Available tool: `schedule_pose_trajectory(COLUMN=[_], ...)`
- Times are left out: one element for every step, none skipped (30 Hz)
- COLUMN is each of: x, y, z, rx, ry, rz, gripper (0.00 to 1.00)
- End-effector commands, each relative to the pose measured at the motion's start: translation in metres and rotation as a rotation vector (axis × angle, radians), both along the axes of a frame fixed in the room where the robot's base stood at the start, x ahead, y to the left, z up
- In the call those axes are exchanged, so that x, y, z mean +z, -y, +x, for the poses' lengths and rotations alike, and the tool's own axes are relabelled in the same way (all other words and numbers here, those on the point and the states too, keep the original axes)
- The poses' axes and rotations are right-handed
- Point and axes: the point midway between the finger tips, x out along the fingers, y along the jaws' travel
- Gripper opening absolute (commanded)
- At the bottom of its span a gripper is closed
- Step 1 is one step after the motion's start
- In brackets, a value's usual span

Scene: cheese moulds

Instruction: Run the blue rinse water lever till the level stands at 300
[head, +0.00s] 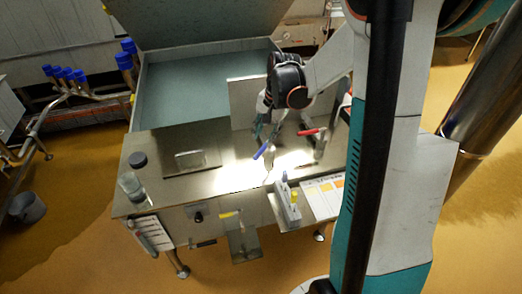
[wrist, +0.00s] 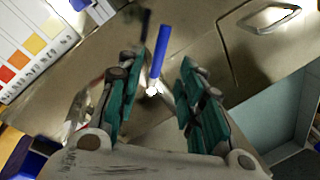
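The blue lever (head: 262,150) stands tilted above the steel worktop (head: 225,178) near the bright patch. In the wrist view the blue lever (wrist: 161,48) rises from a small pale pivot, between and slightly beyond the teal fingertips. My gripper (wrist: 158,66) is open, with a gap on both sides of the lever; no contact shows. In the head view my gripper (head: 266,128) hangs just above the lever, partly hidden by my arm. A red-handled lever (head: 308,132) stands to the right. No level scale or reading at 300 can be made out.
A clear jar (head: 131,186) and a dark round cap (head: 138,160) sit at the worktop's left. A teal-lined basin (head: 190,88) lies behind. A rack with a yellow-topped bottle (head: 294,197) and a colour chart (head: 325,193) are at the front right.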

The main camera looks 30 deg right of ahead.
Motion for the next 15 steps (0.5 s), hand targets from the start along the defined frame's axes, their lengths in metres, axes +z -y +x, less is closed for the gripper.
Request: schedule_pose_trajectory(x=[-0.014,-0.019,-0.027,-0.032,-0.038,-0.044,-0.048,-0.053,-0.058,-0.061,-0.064,-0.067,-0.069,-0.071,-0.073], y=[-0.001,-0.002,-0.002,-0.003,-0.004,-0.004,-0.005,-0.005,-0.006,-0.006,-0.006,-0.007,-0.007,-0.007,-0.007], z=[0.002,0.003,0.004,0.006,0.007,0.008,0.008,0.009,0.01,0.011,0.011,0.012,0.012,0.013,0.013], rx=[0.001,0.001,0.001,0.002,0.002,0.002,0.002,0.002,0.002,0.002,0.001,0.001,0.001,0.001,0.001], ry=[0.0,0.0,0.0,0.0,0.0,0.0,0.0,0.0,0.0,0.0,0.0,0.0,0.0,0.0,0.0], rz=[0.0,0.0,0.0,0.0,0.0,0.0,0.0,0.0,0.0,0.0,0.0,0.0,0.0,0.0,0.0], gripper=[0.35,0.35,0.35,0.35,0.35,0.35,0.35,0.35,0.35,0.35,0.35,0.35,0.35,0.35,0.35])
